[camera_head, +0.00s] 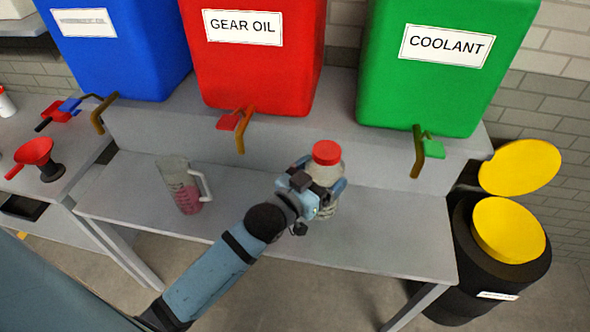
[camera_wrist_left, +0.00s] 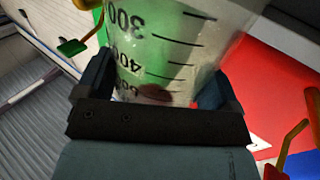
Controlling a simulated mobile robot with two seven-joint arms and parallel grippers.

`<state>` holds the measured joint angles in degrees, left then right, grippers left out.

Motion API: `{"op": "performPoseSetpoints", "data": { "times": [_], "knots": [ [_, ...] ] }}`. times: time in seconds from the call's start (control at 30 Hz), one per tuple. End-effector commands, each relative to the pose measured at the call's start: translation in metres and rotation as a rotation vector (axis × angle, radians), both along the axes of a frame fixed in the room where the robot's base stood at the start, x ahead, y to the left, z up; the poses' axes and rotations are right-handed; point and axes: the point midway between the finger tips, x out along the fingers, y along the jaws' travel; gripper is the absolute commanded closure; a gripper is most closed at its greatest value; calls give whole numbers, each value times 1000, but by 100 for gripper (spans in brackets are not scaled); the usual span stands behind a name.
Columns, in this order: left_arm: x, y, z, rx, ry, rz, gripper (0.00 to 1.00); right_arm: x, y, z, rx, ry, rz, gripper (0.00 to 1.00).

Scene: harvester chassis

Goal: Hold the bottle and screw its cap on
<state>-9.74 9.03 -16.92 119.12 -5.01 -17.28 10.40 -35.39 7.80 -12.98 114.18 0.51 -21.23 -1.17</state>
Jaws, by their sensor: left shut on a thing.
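A clear bottle (camera_head: 328,171) with a red cap (camera_head: 327,152) on its top stands upright over the right part of the grey bench. I cannot tell how tightly the cap sits. My left gripper (camera_head: 322,190) is shut around the bottle's body, below the cap, and hides part of it. I cannot tell whether the bottle's base touches the bench. My right gripper is not in view.
A measuring jug (camera_head: 181,187) with pink liquid stands on the bench (camera_head: 400,238). Behind are blue (camera_head: 120,55), red (camera_head: 250,70) and green (camera_head: 440,85) tanks with taps. A black bin (camera_head: 475,285) is at right. A red funnel (camera_head: 36,151) is at left.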

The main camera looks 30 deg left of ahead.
Motion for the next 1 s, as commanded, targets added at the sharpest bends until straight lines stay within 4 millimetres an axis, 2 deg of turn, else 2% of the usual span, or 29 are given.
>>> {"op": "performPoseSetpoints", "data": {
  "times": [0.03,0.2,0.43,0.6,0.97,1.0],
  "knots": [
    [8,-13,3,8,-6,-53,55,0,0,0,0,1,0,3],
    [24,-52,5,6,-4,-205,55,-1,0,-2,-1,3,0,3],
    [39,-88,8,4,-3,-346,55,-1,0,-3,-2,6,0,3],
    [44,-101,8,2,0,-395,55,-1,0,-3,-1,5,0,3],
    [45,-104,7,0,1,-408,55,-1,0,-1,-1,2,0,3],
    [45,-104,7,0,1,-407,79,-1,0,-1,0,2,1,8]
  ]
}}
